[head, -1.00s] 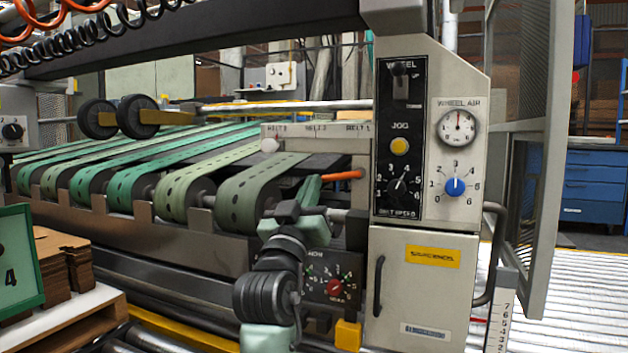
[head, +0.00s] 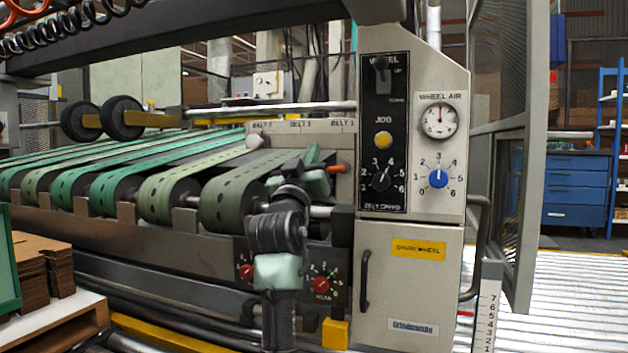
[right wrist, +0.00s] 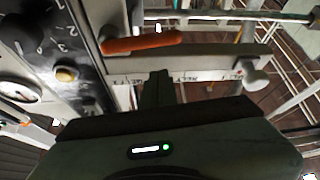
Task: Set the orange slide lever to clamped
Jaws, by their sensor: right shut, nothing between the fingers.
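The orange slide lever (head: 337,168) sticks out near the right end of the grey beam in the head view. In the right wrist view it is a long orange handle (right wrist: 143,43) lying across the upper left. My right gripper (head: 312,154) is raised just left of the lever in the head view, its fingers partly hidden by the wrist. In the right wrist view its fingers (right wrist: 159,76) are shut and empty, a little below the lever in the picture. I cannot tell whether they touch it. My left gripper is not in view.
The control panel (head: 383,205) with its dials and yellow button stands close on the right. A white round knob (head: 258,141) sits on the beam (head: 320,126) left of the gripper. Green belts (head: 175,190) run behind. A red-knob panel (head: 322,284) sits below.

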